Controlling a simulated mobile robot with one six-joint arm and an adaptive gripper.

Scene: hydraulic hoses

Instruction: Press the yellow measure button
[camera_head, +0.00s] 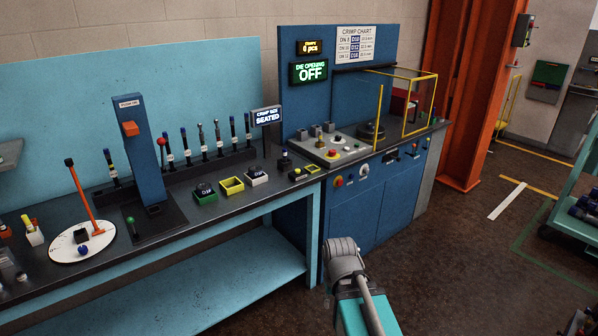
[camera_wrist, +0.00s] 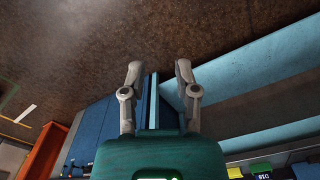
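Several small yellow items stand on the bench's right end in the head view, and I cannot read which is the measure button. One is a yellow-topped piece (camera_head: 312,169) at the bench's front right corner. My arm shows low in the head view, in front of the bench.
The bench top (camera_head: 95,262) carries a blue post (camera_head: 137,150), upright tools, and green, yellow and white holders (camera_head: 231,186). A blue cabinet (camera_head: 375,200) with a control panel (camera_head: 335,150) and yellow frame (camera_head: 420,105) adjoins it.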

